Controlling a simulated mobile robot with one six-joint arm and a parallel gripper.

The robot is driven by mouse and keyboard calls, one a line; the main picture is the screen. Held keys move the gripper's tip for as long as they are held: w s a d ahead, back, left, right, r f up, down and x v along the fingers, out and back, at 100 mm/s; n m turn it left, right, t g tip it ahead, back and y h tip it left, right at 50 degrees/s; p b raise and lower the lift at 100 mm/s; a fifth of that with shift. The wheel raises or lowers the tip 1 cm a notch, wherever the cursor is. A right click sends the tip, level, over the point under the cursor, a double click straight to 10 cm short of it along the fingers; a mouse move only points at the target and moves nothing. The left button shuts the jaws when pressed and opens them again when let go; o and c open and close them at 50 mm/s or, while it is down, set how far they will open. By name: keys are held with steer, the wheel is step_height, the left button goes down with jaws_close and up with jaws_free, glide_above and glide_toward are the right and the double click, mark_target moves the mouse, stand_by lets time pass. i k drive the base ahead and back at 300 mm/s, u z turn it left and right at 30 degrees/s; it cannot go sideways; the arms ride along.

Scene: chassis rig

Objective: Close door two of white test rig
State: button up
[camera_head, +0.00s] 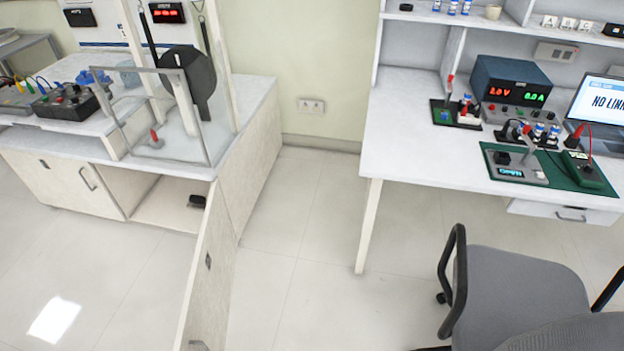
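The white test rig (60,145) stands at the left, a bench with cabinet doors below its top. One door (207,275) stands wide open, swung out toward me from the right end of the front. A small dark fitting shows on its face, and its lower end runs near the bottom edge of the picture. The door to the left (60,185) is shut and has a metal pull handle (88,178). No door number is readable. The open compartment (165,205) shows a small black object (197,201) inside. My gripper is not in view.
A clear-panelled guard frame (150,115) stands on the rig top. A grey office chair (515,295) stands at the lower right. A white desk (400,140) with instruments and a laptop is at the right. Tiled floor (300,240) is clear between rig and desk.

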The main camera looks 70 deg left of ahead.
mark_target(204, 321)
steer(key=u, duration=3.45)
steer(key=i, duration=1)
steer(key=z, duration=0.45)
steer(key=k, duration=0.7)
steer(key=u, duration=0.1)
steer(key=i, duration=0.5)
